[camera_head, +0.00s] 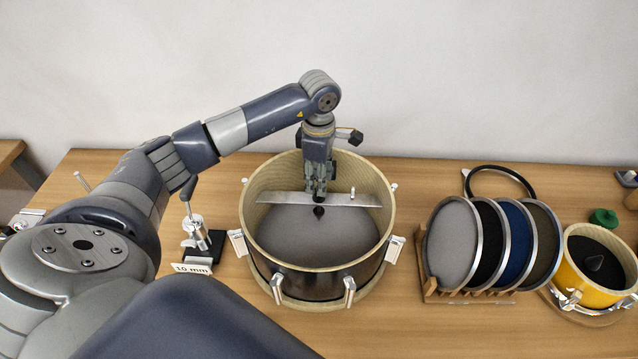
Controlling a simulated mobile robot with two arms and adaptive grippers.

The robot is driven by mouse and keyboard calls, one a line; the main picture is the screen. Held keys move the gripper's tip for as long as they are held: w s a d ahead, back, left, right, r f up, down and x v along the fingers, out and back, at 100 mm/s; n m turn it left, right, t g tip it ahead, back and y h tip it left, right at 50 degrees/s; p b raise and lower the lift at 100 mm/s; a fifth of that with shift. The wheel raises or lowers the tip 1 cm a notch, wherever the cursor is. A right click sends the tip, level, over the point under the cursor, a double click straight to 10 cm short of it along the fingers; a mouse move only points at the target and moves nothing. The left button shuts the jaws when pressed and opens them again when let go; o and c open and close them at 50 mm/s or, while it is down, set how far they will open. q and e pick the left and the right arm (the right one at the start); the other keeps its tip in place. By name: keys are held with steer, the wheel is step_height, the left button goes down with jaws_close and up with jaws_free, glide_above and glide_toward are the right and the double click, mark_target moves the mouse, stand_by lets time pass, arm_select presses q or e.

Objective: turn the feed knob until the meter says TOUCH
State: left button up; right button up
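My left gripper (319,188) points straight down over the middle of the large wooden drum (262,182). Its fingers are close together at a flat metal bar (275,197) that spans the drum. They hide the middle of the bar, and I cannot tell whether they hold a knob there. A small dark cone (319,212) shows just below the bar, above the grey mesh pad (315,245) inside the drum. A small pale post (352,192) stands on the bar, right of the fingers. No meter reading is legible. My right gripper is not in view.
A small metal stand (196,232) with a "10 mm" label (192,268) is left of the drum. Right of it, a wooden rack (432,288) holds several round pads. A yellow drum (590,287), a green knobbed piece (603,218) and a black ring (500,168) lie further right.

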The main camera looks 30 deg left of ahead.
arm_select(q)
step_height(320, 180, down, 4)
steer(key=shift+w+a+r+p, duration=0.1)
steer(key=shift+w+p, duration=0.05)
steer(key=shift+p, duration=0.35)
steer(key=shift+f, duration=0.45)
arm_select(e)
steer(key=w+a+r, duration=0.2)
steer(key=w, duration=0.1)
arm_select(q)
steer(key=shift+c, duration=0.2)
steer(key=c, duration=0.7)
steer(key=shift+f+m+b, duration=0.15)
steer(key=shift+m+b, duration=0.25)
steer(key=shift+b, duration=0.35)
steer(key=shift+c, duration=0.2)
steer(key=m+b, duration=0.4)
steer(key=b, duration=0.1)
steer(key=shift+m+b, duration=1.5)
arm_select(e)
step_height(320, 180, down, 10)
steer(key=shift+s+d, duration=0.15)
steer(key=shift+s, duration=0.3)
arm_select(q)
steer(key=shift+r, duration=0.2)
